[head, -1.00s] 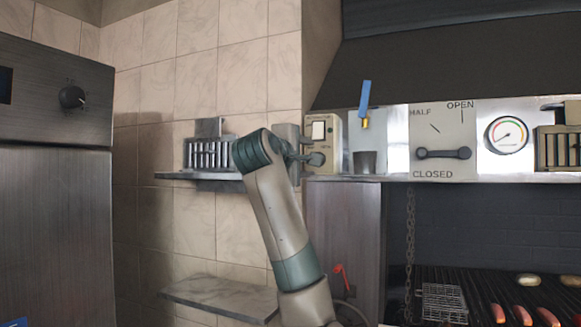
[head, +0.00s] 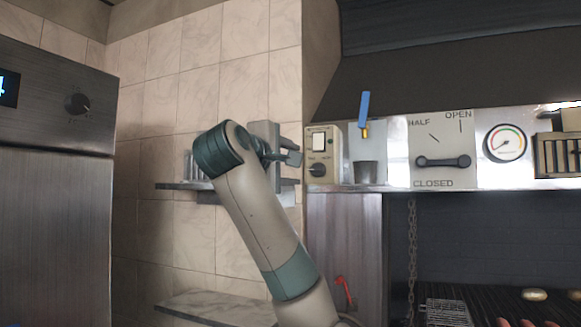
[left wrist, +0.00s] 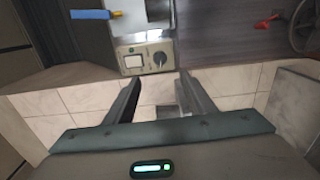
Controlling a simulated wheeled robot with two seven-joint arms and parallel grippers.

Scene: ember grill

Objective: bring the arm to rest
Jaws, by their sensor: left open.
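My left arm rises from the bottom middle of the head view and bends at a teal joint. My left gripper (head: 288,157) is at its end, beside the control box (head: 319,165) and apart from it. In the left wrist view the two fingers of my left gripper (left wrist: 158,88) are spread with nothing between them. The control box (left wrist: 146,60), with a white switch and a dark knob, shows beyond the fingertips. My right gripper is not in view.
A wall shelf (head: 172,185) with a metal rack stands behind my arm. A lower marble shelf (head: 190,304) lies below. A steel cabinet (head: 55,220) is at the left. The vent lever (head: 443,162) and gauge (head: 505,143) are on the hood panel at the right.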

